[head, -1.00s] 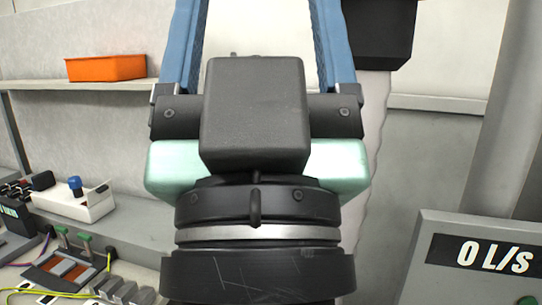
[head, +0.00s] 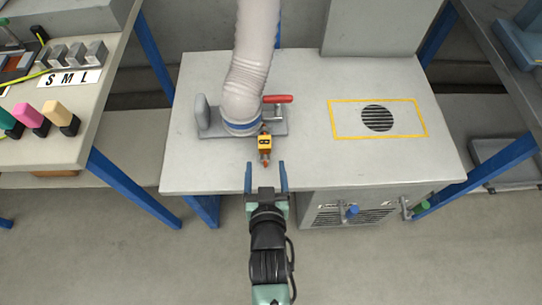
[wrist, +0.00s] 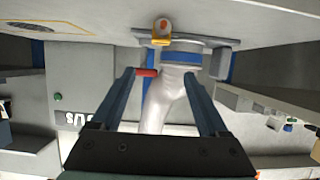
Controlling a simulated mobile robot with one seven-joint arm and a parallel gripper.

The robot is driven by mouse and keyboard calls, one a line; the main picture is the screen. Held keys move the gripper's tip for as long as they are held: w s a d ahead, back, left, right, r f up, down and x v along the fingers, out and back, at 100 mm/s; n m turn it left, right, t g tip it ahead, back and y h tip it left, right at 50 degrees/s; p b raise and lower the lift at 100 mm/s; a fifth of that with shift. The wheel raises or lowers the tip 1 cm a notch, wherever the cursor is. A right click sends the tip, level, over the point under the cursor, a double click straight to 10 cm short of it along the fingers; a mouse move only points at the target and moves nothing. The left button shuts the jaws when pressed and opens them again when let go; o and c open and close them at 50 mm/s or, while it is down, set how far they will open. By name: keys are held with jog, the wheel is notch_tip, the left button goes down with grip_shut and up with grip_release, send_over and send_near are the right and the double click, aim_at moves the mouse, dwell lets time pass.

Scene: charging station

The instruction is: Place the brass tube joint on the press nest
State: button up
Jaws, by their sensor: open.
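My gripper (head: 266,176) is open and empty, its two blue fingers pointing at the front edge of the grey table (head: 305,165) in the head view. In the wrist view my gripper (wrist: 159,76) also has its fingers wide apart. A small yellow-and-black part with a copper-orange end (head: 264,145) is just beyond the fingertips, at the foot of the hose; it also shows at the top of the wrist view (wrist: 161,40). I cannot tell whether it is the brass tube joint. I cannot make out a press nest in either view.
A thick grey hose (head: 252,65) stands in a clamp base with a red handle (head: 278,99). A yellow-framed vent (head: 377,118) is on the table's right. Colored blocks (head: 32,118) and S, M, L blocks (head: 78,53) sit on the left bench. Bare tabletop lies around the vent.

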aim_at(265, 144)
notch_tip(265, 144, down, 2)
jog(key=shift+d, duration=0.1)
jog(key=b+x, duration=0.1)
jog(key=x, duration=0.4)
jog(key=shift+w+f+b, duration=0.15)
jog(key=shift+w+b, duration=0.15)
jog(key=shift+b, duration=0.05)
jog(key=shift+b+x, duration=0.85)
jog(key=shift+x, duration=2.25)
grip_shut()
